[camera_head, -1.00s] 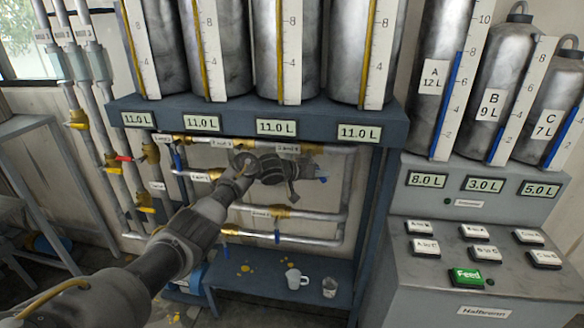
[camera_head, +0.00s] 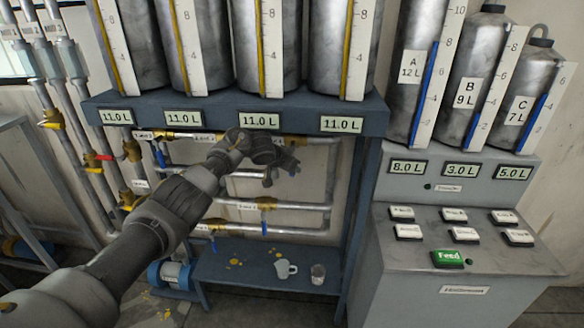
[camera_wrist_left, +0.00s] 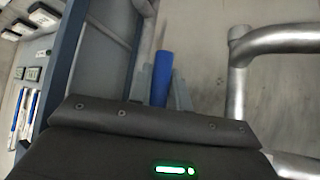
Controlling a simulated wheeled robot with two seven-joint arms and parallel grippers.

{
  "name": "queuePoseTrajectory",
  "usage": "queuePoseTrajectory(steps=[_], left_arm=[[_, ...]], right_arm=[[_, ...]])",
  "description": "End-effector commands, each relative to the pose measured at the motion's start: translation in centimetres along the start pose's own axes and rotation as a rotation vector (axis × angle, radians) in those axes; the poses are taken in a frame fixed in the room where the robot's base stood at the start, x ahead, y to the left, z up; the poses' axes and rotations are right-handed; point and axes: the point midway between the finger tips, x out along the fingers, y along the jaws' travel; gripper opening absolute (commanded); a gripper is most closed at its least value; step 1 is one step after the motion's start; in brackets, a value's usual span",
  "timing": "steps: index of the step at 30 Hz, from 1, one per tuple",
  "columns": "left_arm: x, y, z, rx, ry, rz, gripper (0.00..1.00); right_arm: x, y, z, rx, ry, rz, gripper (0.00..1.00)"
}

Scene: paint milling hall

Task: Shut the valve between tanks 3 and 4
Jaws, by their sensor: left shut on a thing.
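In the head view my left arm reaches to the upper pipe under the tank shelf. My left gripper (camera_head: 288,162) is at that pipe, below the third and fourth displays. In the left wrist view, the gripper's fingers are shut on a blue valve handle (camera_wrist_left: 163,75), whose end sticks out between them. In the head view my gripper hides that handle. A bit of yellow valve body (camera_head: 295,140) shows just above my gripper, at the place between tank 3 (camera_head: 280,45) and tank 4 (camera_head: 335,45). My right gripper is not in view.
Other yellow valves with blue handles sit on the pipes, including an upper left one (camera_head: 180,135) and a lower one (camera_head: 265,203). A frame post (camera_head: 362,200) stands right of my gripper. A low bench (camera_head: 255,265) holds a white mug (camera_head: 285,269) and a glass (camera_head: 318,274).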

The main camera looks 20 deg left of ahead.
Motion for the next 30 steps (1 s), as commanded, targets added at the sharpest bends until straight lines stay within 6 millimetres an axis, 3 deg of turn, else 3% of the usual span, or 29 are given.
queuePoseTrajectory(steps=[11,12,17,30], left_arm=[[-0.11,-0.19,-0.11,0.004,-0.001,-0.007,0.0],[-0.11,-0.2,-0.11,0.004,-0.001,-0.007,0.2],[-0.09,-0.15,-0.08,0.003,-0.002,-0.005,0.41],[-0.74,-0.09,0.0,0.003,-0.002,-0.002,0.41]], right_arm=[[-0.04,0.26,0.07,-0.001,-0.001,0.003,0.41],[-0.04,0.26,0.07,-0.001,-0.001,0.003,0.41],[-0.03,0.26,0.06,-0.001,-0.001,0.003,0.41],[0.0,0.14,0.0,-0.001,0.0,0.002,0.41]])
